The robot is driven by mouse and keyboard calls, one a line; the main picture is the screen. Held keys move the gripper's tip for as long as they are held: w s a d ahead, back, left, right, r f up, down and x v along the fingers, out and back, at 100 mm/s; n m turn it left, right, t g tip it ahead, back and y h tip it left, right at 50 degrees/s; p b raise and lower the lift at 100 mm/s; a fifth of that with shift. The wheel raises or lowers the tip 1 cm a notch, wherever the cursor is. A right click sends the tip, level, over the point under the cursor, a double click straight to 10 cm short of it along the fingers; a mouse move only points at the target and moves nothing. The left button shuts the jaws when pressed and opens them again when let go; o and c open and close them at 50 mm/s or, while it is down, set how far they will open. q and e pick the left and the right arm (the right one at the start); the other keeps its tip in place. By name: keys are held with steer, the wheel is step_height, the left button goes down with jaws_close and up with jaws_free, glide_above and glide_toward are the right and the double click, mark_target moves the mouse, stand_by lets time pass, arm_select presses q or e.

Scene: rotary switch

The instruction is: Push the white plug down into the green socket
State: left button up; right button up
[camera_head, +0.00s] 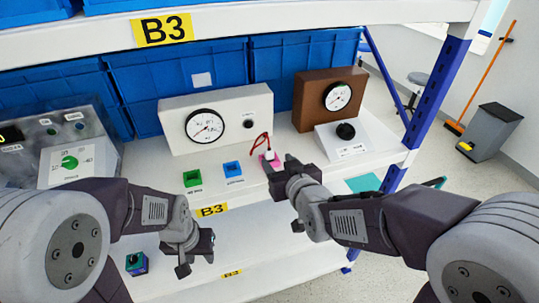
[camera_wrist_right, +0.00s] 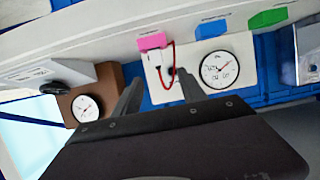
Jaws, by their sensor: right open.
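The white plug (camera_head: 269,152) with a red cable stands at the pink socket (camera_head: 270,161) on the shelf; it also shows in the right wrist view (camera_wrist_right: 156,58). The green socket (camera_head: 192,178) sits further left and looks empty; the right wrist view shows it at the upper right (camera_wrist_right: 267,17). My right gripper (camera_head: 281,164) is open, close to the pink socket and plug in the head view. In the right wrist view its fingers are apart, with no plug between them. My left gripper (camera_head: 196,264) looks open and empty, below the shelf's front edge.
A blue socket (camera_head: 232,169) lies between the green and pink ones. Behind stand a white gauge box (camera_head: 237,108) and a brown gauge box (camera_head: 318,92). A white knob box (camera_head: 356,138) is on the right, a grey panel (camera_head: 95,125) on the left.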

mark_target(270, 150)
steer(key=p+x, duration=0.1)
steer(key=x, duration=0.3)
steer(key=shift+w+f, duration=0.2)
steer(key=shift+w, duration=0.1)
steer(key=shift+w+f, duration=0.1)
steer(key=shift+w, duration=0.35)
steer(key=p+x, duration=0.1)
steer(key=x, duration=0.3)
steer(key=shift+w+a+f, duration=0.1)
steer(key=shift+w+f, duration=0.05)
steer(key=shift+w, duration=0.2)
steer(key=shift+s, duration=0.2)
steer(key=shift+c, duration=0.3)
steer(key=c, duration=1)
arm_select(q)
steer(key=shift+w+r, duration=0.35)
steer(key=shift+r, duration=0.55)
arm_select(e)
jaws_close()
